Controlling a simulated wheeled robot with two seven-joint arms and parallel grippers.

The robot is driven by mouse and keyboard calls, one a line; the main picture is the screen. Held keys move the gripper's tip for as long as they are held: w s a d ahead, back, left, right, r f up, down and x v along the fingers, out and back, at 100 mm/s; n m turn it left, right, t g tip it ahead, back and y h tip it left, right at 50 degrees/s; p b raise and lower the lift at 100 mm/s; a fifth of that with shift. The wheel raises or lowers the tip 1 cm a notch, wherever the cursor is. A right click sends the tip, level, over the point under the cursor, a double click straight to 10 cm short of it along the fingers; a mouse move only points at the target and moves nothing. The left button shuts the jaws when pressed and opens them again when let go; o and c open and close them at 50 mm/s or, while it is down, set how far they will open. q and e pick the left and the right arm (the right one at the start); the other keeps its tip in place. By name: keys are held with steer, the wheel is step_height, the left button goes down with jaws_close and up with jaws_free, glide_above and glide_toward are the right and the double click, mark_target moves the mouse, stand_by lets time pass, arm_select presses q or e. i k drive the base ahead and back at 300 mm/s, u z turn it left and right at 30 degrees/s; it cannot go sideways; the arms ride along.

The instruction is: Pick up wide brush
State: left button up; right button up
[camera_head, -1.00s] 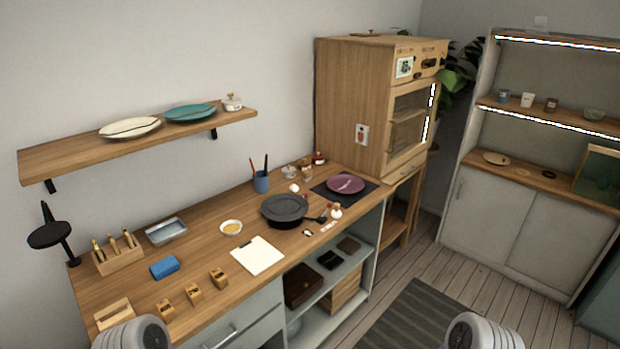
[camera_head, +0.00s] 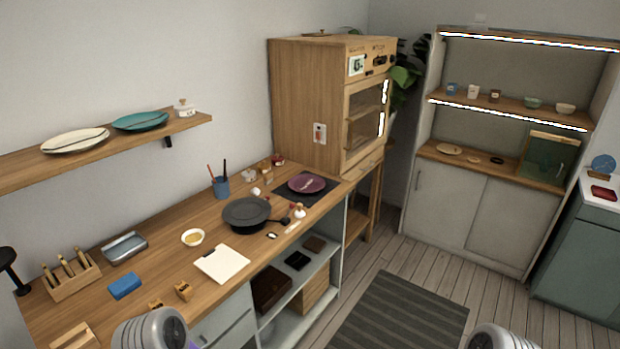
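I cannot make out for certain which item is the wide brush. A wooden rack (camera_head: 74,284) at the left of the workbench holds several upright handled tools (camera_head: 66,268), perhaps brushes, with their lower ends hidden. A blue cup (camera_head: 221,188) at the back of the bench holds thin sticks, one red and one dark. A grey rounded link of my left arm shows at the bottom left, and one of my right arm at the bottom right. Neither gripper is in view.
The wooden workbench (camera_head: 160,258) carries a blue block (camera_head: 125,286), metal tray (camera_head: 125,248), white sheet (camera_head: 221,264), small bowl (camera_head: 192,238) and dark round pan (camera_head: 246,213). A wooden cabinet (camera_head: 305,110) stands at its far end. Floor around the striped mat (camera_head: 400,315) is clear.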

mark_target(269, 177)
steer(key=z, duration=1.1)
steer(key=i, duration=2.6)
steer(key=u, duration=2.85)
